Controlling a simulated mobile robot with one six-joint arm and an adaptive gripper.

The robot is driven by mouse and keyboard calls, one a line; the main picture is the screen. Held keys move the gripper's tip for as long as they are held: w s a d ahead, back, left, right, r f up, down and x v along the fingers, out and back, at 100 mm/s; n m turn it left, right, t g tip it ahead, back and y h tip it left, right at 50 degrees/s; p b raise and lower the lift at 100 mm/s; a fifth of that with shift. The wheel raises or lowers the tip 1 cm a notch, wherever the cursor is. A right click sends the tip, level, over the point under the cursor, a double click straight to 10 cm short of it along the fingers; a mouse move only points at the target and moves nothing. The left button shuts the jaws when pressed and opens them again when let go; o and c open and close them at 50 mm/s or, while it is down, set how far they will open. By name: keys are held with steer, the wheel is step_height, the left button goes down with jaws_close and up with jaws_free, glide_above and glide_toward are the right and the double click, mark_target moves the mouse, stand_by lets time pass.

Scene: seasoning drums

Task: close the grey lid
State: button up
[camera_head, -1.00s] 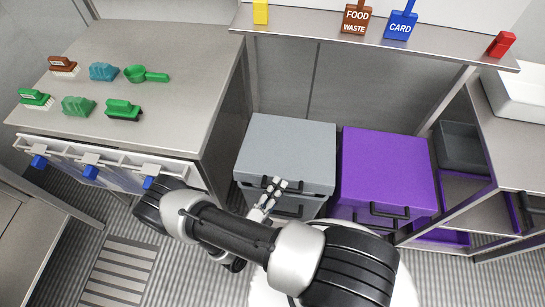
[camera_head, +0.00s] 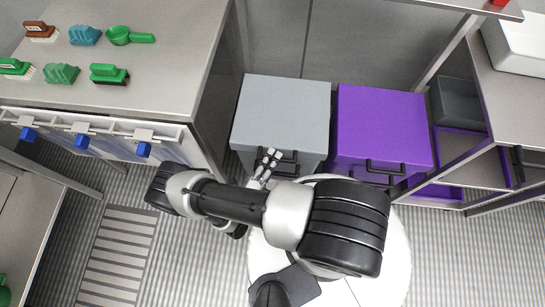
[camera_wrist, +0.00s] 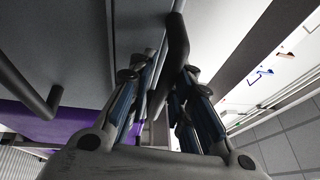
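The grey lid (camera_head: 285,105) lies flat on top of the grey drum in the head view, left of the purple one. Whether it is fully down on the drum cannot be told. Dark handles (camera_head: 288,170) show on the drum's front, partly hidden by my gripper. My gripper (camera_head: 271,156) is at the lid's front edge, beside the handle. In the wrist view my gripper (camera_wrist: 160,80) has its fingers apart, with a dark handle bar (camera_wrist: 178,45) between them, nearer the right finger. Firm contact is not visible.
A purple-lidded drum (camera_head: 380,125) stands close on the right. A steel counter (camera_head: 160,65) with several brushes and a scoop is at the left. A shelf rack (camera_head: 470,155) stands at the right.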

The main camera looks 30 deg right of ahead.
steer(key=shift+o, duration=0.5)
steer(key=shift+f, duration=0.15)
steer(key=shift+a, duration=0.2)
steer(key=v, duration=1.1)
steer(key=shift+s+a, duration=0.25)
steer(key=shift+s, duration=0.05)
steer(key=w+a+r+m+g+y, duration=0.1)
steer(key=w+r+m+g+y, duration=0.2)
steer(key=r+m+g, duration=0.55)
steer(key=w+a+r+m+g+y, duration=0.2)
steer(key=w+r+m+g+y, duration=0.15)
steer(key=r+m, duration=1.05)
steer(key=s+d+r+m+t+y, duration=0.2)
steer(key=s+d+r+m+y, duration=0.1)
steer(key=r+m, duration=0.3)
steer(key=s+d+r+m+t+y, duration=0.2)
steer(key=s+d+r+m+y, duration=0.1)
steer(key=r+m, duration=0.4)
steer(key=s+d+r+m+t+y, duration=0.2)
steer(key=r+m, duration=0.4)
steer(key=r, duration=0.5)
steer(key=shift+s+d+y, duration=0.5)
steer(key=shift+d+y, duration=0.35)
